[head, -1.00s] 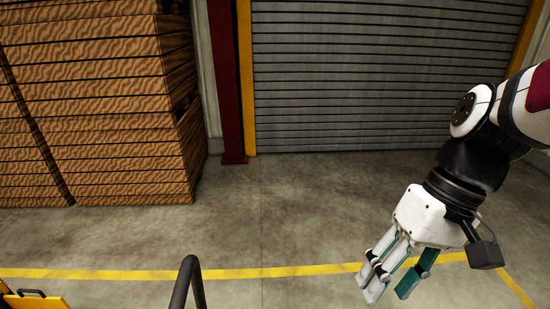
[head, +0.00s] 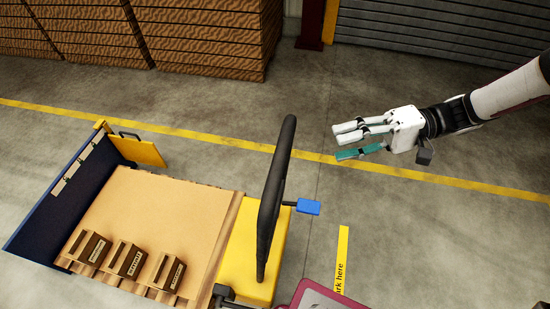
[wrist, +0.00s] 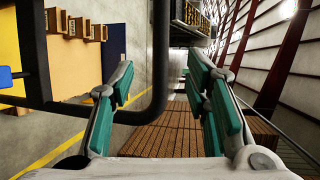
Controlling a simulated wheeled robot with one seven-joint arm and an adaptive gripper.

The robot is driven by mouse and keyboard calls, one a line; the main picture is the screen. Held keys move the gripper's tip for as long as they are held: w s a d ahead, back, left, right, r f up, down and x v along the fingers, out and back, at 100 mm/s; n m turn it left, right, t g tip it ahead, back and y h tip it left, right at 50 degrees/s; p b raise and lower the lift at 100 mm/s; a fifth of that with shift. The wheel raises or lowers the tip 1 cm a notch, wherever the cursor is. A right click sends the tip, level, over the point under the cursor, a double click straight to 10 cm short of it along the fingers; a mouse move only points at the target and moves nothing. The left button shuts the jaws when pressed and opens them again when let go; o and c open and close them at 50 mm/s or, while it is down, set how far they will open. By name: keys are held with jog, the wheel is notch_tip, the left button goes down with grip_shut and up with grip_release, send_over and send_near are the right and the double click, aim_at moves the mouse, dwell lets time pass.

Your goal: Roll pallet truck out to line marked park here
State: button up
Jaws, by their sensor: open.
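The pallet truck is at lower centre in the head view, with a yellow body (head: 238,262) and an upright black loop handle (head: 272,205). A blue pedal-like part (head: 308,206) sticks out on its right. My gripper (head: 340,143) is open and empty, pointing left, to the right of the handle's top with a gap in the picture. In the wrist view the handle (wrist: 157,75) shows beyond and between my open fingers (wrist: 165,98).
A wooden pallet (head: 233,220) with a tan sheet and three small boxes (head: 128,259) sits on the truck's left side. A blue panel (head: 60,205) borders it. Stacked crates (head: 200,45) stand behind. Open floor lies on the right, crossed by a yellow line (head: 450,180).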

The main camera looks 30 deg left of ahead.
aim_at(280, 162)
jog(key=p+x, duration=0.1)
jog(key=x, duration=1.2)
jog(key=shift+s+a+p, duration=0.25)
jog(key=shift+s+p, duration=0.1)
grip_shut()
